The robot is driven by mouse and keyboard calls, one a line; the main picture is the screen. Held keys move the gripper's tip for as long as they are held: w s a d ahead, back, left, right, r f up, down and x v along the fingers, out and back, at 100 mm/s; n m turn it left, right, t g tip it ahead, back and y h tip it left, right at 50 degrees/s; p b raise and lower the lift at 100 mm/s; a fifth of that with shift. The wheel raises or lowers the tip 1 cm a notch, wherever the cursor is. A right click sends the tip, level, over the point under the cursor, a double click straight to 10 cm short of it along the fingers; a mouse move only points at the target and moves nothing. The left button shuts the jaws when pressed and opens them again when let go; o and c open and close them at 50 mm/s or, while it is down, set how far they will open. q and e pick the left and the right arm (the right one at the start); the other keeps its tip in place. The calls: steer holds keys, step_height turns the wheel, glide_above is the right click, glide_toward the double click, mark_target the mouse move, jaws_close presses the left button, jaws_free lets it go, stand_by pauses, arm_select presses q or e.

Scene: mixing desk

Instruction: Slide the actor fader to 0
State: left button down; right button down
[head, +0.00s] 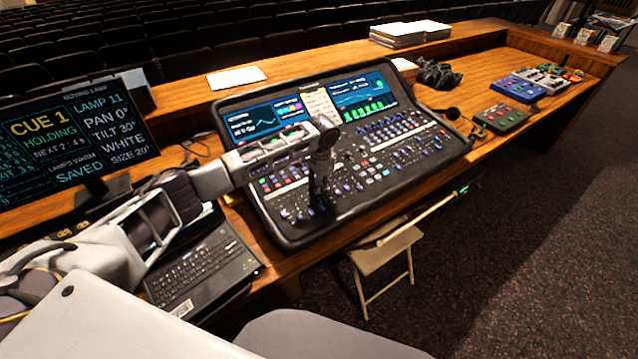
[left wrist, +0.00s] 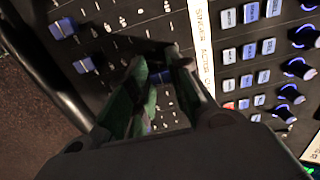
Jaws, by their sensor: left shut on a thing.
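The mixing console (head: 440,155) stands on the wooden desk with two lit screens at its back. My left gripper (head: 318,205) reaches over the console's front left part and points down at the fader area. In the left wrist view its two fingers (left wrist: 160,66) are shut around a blue fader cap (left wrist: 161,77), which shows partly between them. A white label strip (left wrist: 205,45) beside the fingers reads SINGER and ACTOR, and the held cap lies roughly level with ACTOR. The fingers hide much of the slot. My right gripper is not in view.
Other blue fader caps (left wrist: 62,28) lie left of the fingers in the wrist view; knobs (left wrist: 290,93) and buttons lie right. A laptop (head: 200,268) and a cue monitor (head: 70,135) stand left of the console. A folding stool (head: 385,250) stands before the desk.

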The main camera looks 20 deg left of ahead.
arm_select(q)
steer(key=c, duration=1.3)
jaws_free()
steer(key=shift+r, duration=0.1)
steer(key=shift+s+d+r, duration=0.1)
steer(key=shift+d+r, duration=0.1)
steer(key=shift+r, duration=1.75)
steer(key=shift+s+d+r, duration=0.15)
steer(key=shift+r, duration=1.8)
steer(key=shift+s+d+r, duration=0.1)
steer(key=shift+d+r, duration=0.1)
steer(key=shift+r, duration=1.75)
steer(key=shift+s, duration=0.1)
